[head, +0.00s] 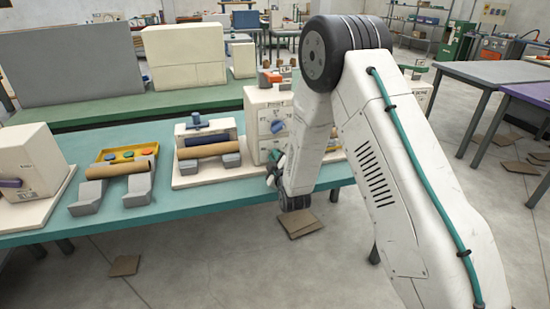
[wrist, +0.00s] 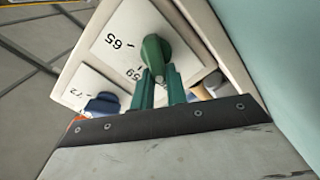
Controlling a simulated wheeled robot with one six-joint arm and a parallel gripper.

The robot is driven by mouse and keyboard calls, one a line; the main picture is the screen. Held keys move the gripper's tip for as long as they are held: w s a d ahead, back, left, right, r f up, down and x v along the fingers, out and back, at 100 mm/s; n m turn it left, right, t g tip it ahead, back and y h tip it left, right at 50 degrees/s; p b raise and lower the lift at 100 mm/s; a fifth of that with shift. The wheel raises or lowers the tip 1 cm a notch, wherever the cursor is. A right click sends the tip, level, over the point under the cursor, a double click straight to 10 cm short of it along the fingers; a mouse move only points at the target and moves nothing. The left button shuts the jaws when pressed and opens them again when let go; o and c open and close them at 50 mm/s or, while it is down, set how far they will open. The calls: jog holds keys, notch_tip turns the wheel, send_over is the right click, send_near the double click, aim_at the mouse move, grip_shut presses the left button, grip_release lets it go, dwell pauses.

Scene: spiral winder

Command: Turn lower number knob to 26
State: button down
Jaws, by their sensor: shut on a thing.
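The lower number knob is green (wrist: 154,52) and sits on a cream dial plate (wrist: 117,38) in the wrist view. My gripper (wrist: 160,72) has teal fingers shut on this knob. Dark numbers are printed around the knob, but they are tilted and partly covered, so I cannot read the setting surely. In the head view, the cream knob box (head: 260,108) stands at the table's front right. My arm hides part of its front and most of the lower knob.
A blue knob (wrist: 101,104) on its own numbered plate is beside the gripper; the head view shows it (head: 277,127) higher on the box. Left of the box, a brown roll (head: 206,150) rests on grey supports on the teal table (head: 180,206).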

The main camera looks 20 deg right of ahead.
jog(key=shift+f, duration=0.1)
dwell(0.5)
jog(key=c, duration=1.4)
grip_release()
jog(key=s, duration=0.7)
jog(key=shift+s, duration=0.4)
